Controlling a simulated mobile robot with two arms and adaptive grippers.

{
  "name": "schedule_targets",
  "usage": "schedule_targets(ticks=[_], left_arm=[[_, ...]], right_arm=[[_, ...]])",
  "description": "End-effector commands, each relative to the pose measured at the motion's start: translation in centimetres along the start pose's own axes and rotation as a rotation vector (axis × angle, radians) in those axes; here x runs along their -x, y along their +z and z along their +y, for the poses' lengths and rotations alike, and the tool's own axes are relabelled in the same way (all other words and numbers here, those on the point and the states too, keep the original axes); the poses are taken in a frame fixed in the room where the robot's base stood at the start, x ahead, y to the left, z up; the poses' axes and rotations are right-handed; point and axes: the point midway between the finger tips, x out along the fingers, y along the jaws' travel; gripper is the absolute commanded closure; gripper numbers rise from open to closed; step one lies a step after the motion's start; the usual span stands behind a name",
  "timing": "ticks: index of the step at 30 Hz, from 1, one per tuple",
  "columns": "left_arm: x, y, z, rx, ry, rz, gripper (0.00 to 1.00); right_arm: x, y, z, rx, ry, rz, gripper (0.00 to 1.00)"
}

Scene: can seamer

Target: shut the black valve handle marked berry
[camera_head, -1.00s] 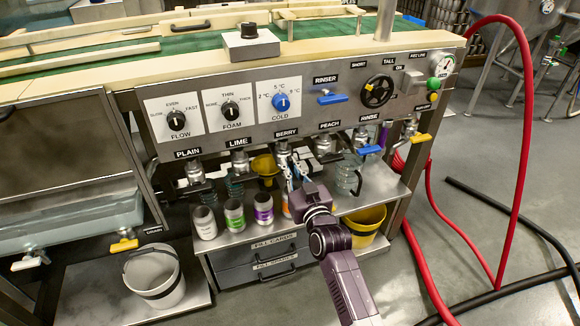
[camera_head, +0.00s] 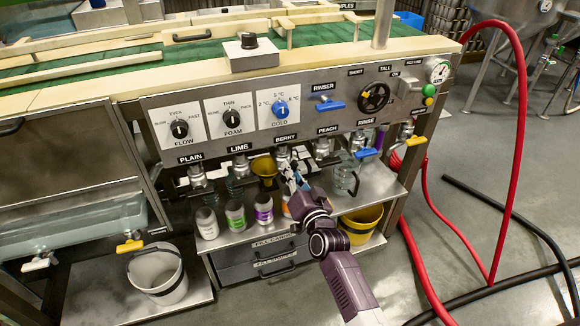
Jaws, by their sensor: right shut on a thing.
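The valve under the BERRY label (camera_head: 285,137) is in the middle of the row, on the front panel's lower edge. Its metal body (camera_head: 282,153) shows just below the label. My right gripper (camera_head: 291,171) reaches up to this valve from below right and is shut on the black berry handle. The fingers and wrist hide most of the handle, so its exact angle is hard to tell. My left gripper is not in view.
The PLAIN, LIME and PEACH valves (camera_head: 322,148) stand close on either side. Several cans (camera_head: 264,208) stand on the shelf below. A blue rinse handle (camera_head: 366,153) and a yellow bucket (camera_head: 360,222) are to the right. A red hose hangs at right.

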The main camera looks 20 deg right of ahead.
Motion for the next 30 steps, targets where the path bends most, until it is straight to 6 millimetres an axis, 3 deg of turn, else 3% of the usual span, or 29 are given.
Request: schedule_targets(ticks=[10,27,28,30], left_arm=[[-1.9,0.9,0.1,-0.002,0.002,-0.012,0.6],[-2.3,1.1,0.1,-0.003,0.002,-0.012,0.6],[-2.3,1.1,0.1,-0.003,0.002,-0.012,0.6],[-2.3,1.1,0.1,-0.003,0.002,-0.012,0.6]], right_arm=[[0.0,0.0,0.1,-0.164,0.0,0.0,1.0],[0.0,0.1,0.2,-0.199,0.0,0.0,1.0],[0.0,0.1,0.2,-0.199,0.0,0.0,0.91],[0.0,0.1,0.2,-0.199,0.0,0.0,0.83]])
